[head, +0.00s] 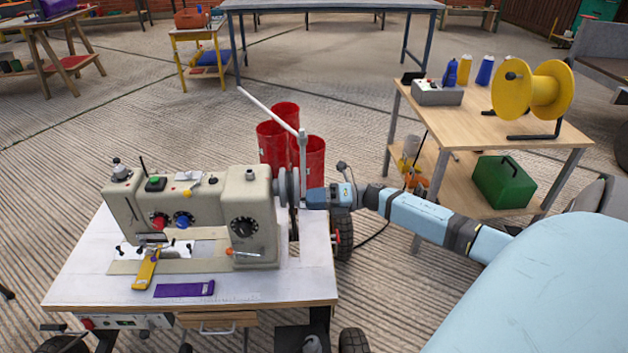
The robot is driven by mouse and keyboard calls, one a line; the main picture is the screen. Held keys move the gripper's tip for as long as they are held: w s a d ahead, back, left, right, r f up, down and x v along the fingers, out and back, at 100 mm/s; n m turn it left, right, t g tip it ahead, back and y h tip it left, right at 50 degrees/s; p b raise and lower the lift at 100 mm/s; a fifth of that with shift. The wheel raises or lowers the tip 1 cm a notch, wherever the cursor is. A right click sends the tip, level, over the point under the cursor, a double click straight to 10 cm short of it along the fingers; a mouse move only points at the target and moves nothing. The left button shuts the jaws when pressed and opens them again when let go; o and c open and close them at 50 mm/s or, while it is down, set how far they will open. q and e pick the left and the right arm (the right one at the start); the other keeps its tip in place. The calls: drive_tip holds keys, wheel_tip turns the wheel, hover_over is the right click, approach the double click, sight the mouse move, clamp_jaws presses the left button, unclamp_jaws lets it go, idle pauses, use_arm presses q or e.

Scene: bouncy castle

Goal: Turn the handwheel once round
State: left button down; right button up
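The sewing machine (192,215) is a cream, boxy machine on a white-topped table at the left. Its handwheel (289,188) is a grey upright disc on the machine's right end, seen nearly edge-on. My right gripper (304,198) reaches in from the right, its tip right beside the handwheel's right face. Its fingers are small and partly hidden, so I cannot tell whether they touch the handwheel or how far apart they are. My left gripper is not in view.
A thin pale post and rod (302,150) rise just behind my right gripper. Red bins (278,140) stand behind the machine. A purple strip (184,288) and a yellow piece (146,270) lie at its front. A wooden table (480,125) with a yellow reel (540,91) stands at the right.

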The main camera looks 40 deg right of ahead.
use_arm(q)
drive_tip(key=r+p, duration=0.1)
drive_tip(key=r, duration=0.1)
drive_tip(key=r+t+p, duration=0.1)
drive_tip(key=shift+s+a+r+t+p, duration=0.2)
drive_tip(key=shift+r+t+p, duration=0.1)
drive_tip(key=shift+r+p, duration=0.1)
use_arm(e)
drive_tip(key=v, duration=1.3)
drive_tip(key=shift+s+d, duration=0.25)
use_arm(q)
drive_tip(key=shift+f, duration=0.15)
